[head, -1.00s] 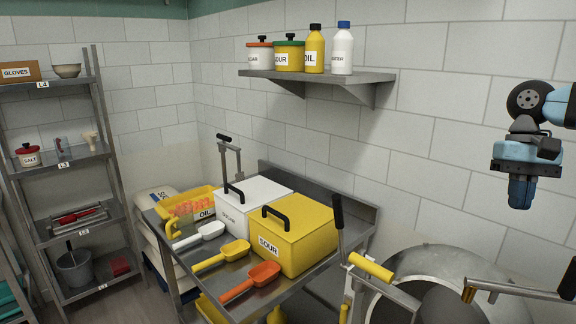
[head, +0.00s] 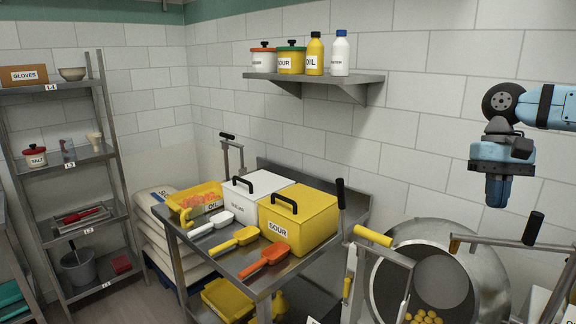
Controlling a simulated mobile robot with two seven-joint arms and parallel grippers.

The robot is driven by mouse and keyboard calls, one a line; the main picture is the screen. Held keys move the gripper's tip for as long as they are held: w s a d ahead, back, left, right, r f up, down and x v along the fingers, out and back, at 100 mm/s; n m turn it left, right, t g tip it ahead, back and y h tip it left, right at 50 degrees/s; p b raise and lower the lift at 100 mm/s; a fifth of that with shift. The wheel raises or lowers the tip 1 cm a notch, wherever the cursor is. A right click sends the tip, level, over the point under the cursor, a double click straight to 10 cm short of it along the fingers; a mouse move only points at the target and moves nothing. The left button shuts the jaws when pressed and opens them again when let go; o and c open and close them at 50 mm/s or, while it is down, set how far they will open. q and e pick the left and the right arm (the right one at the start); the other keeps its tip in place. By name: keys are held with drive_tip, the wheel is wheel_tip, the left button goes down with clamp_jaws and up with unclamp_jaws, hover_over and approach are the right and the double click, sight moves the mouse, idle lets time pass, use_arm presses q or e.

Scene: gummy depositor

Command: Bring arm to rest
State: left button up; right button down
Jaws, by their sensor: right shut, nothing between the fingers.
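My right arm comes in from the right edge of the head view. My right gripper (head: 494,190) points down in the air in front of the tiled wall, above the round steel drum (head: 489,262). Its fingers are together with nothing between them, and it touches nothing. My left gripper is not in view.
A steel table (head: 225,262) holds a yellow SOUR bin (head: 318,212), a white bin (head: 238,205), a yellow tray (head: 183,197) and three scoops. A wall shelf (head: 310,78) carries jars and bottles. A shelf rack (head: 116,170) stands left. Yellow balls (head: 428,317) lie in the drum.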

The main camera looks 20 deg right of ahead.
drive_tip(key=w+a+f+m+t+y, duration=0.3)
drive_tip(key=a+f+m+t, duration=0.6)
drive_tip(key=m, duration=0.8)
drive_tip(key=w+a+f+m+t+y, duration=0.3)
drive_tip(key=a+f+m+t, duration=0.3)
drive_tip(key=f+m+t, duration=0.85)
drive_tip(key=s+a+f+m+g+h, duration=0.2)
drive_tip(key=s+f+m+g+h, duration=0.65)
drive_tip(key=m, duration=1.35)
drive_tip(key=s+a+f+m+g, duration=0.6)
drive_tip(key=s+a+m+g, duration=0.3)
drive_tip(key=s, duration=0.4)
drive_tip(key=w+a+f+t+y+p, duration=0.4)
drive_tip(key=w+a+f+t+p, duration=0.1)
drive_tip(key=a+t+p, duration=0.2)
drive_tip(key=shift+w+a+f+t+p, duration=0.25)
drive_tip(key=shift+t+p, duration=0.15)
drive_tip(key=shift+p, duration=0.45)
